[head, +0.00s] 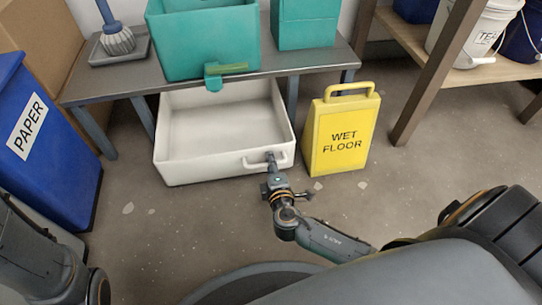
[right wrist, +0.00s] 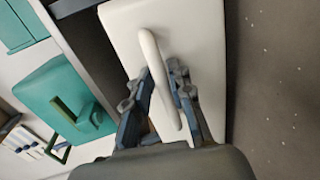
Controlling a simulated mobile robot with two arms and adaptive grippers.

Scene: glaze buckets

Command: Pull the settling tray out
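The white settling tray (head: 205,172) sits on the floor, low under the grey bench, with its open, empty inside in view and its front part out past the bench edge. A white bar handle (head: 252,163) stands on the right of its front wall. My right gripper (head: 271,163) is at this handle. In the right wrist view its two fingers (right wrist: 163,76) lie close on either side of the handle (right wrist: 149,47), apparently gripping it, with the tray's white front (right wrist: 120,20) behind. My left arm shows at the lower left, but its gripper is out of view.
A yellow wet-floor sign (head: 342,135) stands just right of the tray. A blue paper bin (head: 45,140) is at the left. Bench legs flank the tray. A teal tub (head: 205,40) with a spout overhangs it. The floor in front is clear.

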